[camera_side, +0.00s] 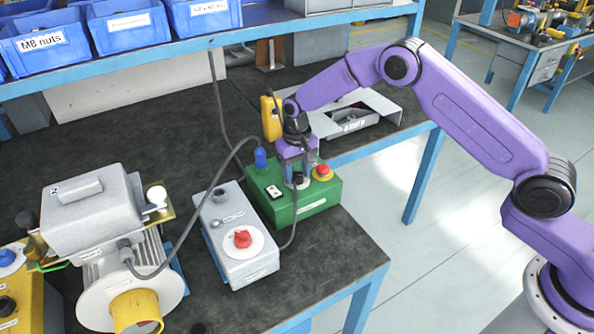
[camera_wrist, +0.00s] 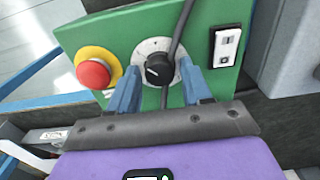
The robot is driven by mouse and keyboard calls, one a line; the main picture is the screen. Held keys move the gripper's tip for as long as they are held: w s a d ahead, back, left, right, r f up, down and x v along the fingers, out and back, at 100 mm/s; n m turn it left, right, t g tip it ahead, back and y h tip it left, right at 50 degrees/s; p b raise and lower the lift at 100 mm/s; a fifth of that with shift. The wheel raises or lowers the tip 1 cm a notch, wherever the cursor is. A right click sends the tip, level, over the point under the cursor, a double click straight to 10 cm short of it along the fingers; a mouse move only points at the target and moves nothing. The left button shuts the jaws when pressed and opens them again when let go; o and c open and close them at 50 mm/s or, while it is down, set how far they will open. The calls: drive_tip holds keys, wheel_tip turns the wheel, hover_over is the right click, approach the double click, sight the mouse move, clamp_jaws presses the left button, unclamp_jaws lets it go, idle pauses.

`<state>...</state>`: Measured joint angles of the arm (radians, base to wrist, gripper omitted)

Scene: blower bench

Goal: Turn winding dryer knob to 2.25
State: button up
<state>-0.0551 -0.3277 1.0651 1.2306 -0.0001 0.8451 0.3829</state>
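The green control box (camera_side: 312,205) stands on the bench; it also shows in the wrist view (camera_wrist: 205,25). Its black knob (camera_wrist: 159,69) sits on a pale round dial whose numbers are too small to read. Which machine the box belongs to is not legible. My gripper (camera_side: 297,182) points down over the box. In the wrist view its blue fingers (camera_wrist: 160,78) stand on either side of the knob, with visible gaps, so it looks open and empty. A dark cable crosses in front of the dial's right part.
A red emergency button (camera_wrist: 93,73) on yellow and a rocker switch (camera_wrist: 226,45) flank the dial. A grey box (camera_side: 232,225) with a red knob (camera_side: 242,239) stands to the left. A blower (camera_side: 115,240) is farther left, its cable (camera_side: 195,205) looping across.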

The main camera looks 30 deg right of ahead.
drive_tip(key=c, duration=0.7)
drive_tip(key=shift+n, duration=0.3)
drive_tip(key=n, duration=1.2)
drive_tip(key=shift+n, duration=0.4)
drive_tip(key=o, duration=1)
drive_tip(key=shift+o, duration=0.2)
